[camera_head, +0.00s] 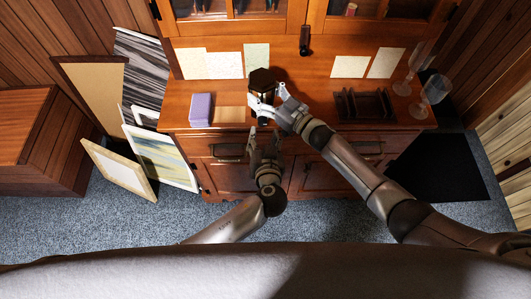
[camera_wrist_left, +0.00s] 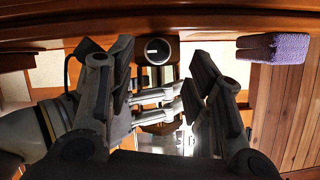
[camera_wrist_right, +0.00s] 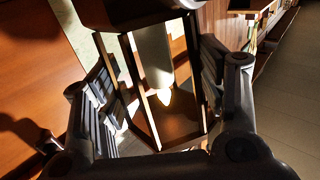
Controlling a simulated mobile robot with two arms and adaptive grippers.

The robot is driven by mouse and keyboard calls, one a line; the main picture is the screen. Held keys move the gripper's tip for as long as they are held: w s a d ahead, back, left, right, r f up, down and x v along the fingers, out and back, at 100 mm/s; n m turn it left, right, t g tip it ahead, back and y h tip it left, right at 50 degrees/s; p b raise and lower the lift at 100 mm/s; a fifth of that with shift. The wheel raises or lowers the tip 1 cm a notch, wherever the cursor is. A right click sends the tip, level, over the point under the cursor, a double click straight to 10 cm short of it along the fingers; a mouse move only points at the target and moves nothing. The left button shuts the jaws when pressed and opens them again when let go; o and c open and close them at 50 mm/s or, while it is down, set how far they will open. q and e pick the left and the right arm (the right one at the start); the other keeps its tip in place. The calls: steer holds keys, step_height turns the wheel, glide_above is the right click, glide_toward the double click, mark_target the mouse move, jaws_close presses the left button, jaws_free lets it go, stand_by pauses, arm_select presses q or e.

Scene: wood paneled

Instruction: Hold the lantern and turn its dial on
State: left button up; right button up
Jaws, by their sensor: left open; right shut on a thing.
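The lantern (camera_head: 262,78) has a dark top and stands upright at the cabinet's counter. My right gripper (camera_head: 268,106) is shut on it. In the right wrist view, the framed lantern body (camera_wrist_right: 128,62) sits between the fingers, with a pale tube and a bright glowing tip inside. In the left wrist view, a round black dial (camera_wrist_left: 158,49) with a white mark faces me. My left gripper (camera_head: 264,142) is open and empty, below the lantern. Its fingers (camera_wrist_left: 165,78) stand either side of the dial's line, apart from it. Parts of my right gripper show between them.
A purple block (camera_head: 201,107) sits on the wooden counter (camera_head: 180,90) left of the lantern. A dark rack (camera_head: 364,104) and glasses (camera_head: 437,88) stand to the right. Papers (camera_head: 225,65) lie along the back. Framed pictures (camera_head: 160,155) lean at the left.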

arm_select(q)
steer(key=v, duration=0.6)
steer(key=shift+s+r, duration=0.2)
steer(key=shift+s, duration=0.15)
arm_select(e)
steer(key=shift+f, duration=0.1)
steer(key=o, duration=1.3)
steer(key=v, duration=1.2)
